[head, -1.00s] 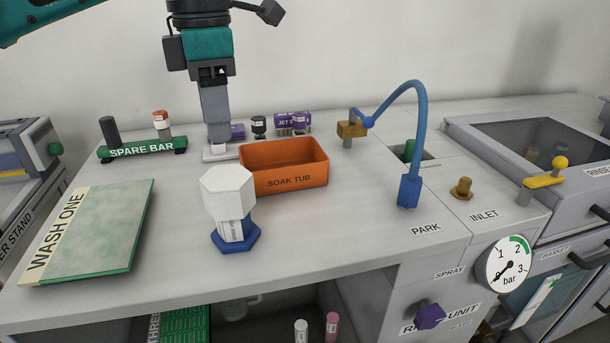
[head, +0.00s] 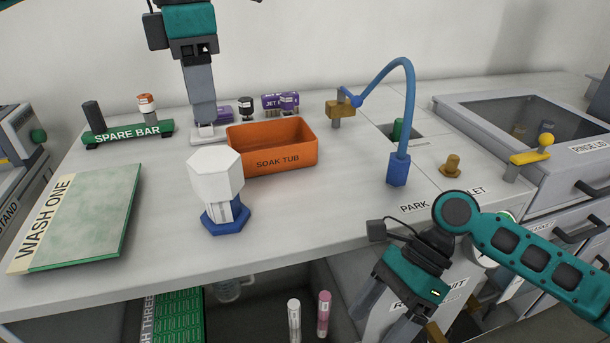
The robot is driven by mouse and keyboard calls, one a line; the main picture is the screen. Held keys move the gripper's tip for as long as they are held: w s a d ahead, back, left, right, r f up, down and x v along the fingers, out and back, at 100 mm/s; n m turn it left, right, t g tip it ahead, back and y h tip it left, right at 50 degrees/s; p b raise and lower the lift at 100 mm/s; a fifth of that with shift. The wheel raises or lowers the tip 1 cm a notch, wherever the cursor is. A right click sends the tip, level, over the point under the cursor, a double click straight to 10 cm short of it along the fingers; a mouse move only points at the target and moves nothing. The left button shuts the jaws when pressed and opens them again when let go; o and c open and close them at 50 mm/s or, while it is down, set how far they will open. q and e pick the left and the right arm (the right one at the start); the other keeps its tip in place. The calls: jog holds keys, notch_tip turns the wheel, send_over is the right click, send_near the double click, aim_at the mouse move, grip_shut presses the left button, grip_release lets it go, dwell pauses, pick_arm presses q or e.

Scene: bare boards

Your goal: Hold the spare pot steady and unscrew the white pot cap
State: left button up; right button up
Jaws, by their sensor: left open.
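The pot stands upright near the middle of the bench, with a large white hexagonal cap (head: 215,174) above a blue hexagonal base (head: 226,219). A pale label shows on its body between them; I cannot read it. My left gripper (head: 203,128) points down behind the pot, to the left of the soak tub, apart from the pot. It is open, though its fingers overlap from this side. My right gripper (head: 382,318) is low at the bottom right, in front of the bench edge. Its fingers are spread and empty, well away from the pot.
An orange soak tub (head: 272,146) stands just behind the pot. A green board (head: 86,215) lies at left, with the spare bar (head: 127,133) behind it. A blue curved spout (head: 405,110) rises at right. Bench around the pot's front is clear.

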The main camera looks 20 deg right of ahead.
jog(key=w+a+r+m+y, duration=0.15)
jog(key=w+r+y, duration=0.3)
jog(key=r, duration=0.55)
jog(key=w+a+r+m+y, duration=0.15)
jog(key=w+r+y, duration=0.35)
jog(key=r, duration=0.5)
jog(key=n+t+h, duration=0.3)
jog(key=t+h, duration=0.1)
send_near(232, 201)
jog(key=shift+w+d+r, duration=0.15)
jog(key=shift+d, duration=0.45)
jog(key=shift+w+d+r, duration=0.15)
jog(key=shift+d, duration=0.45)
jog(key=shift+w+a+f+n, duration=0.1)
jog(key=shift+w+f+n, duration=0.2)
jog(key=shift+w+f, duration=0.15)
jog(key=shift+a+f+h, duration=0.1)
jog(key=shift+a+h, duration=0.15)
jog(key=x, duration=1.2)
jog(key=shift+w, duration=0.2)
jog(key=shift+c, duration=0.4)
jog(key=c, duration=0.7)
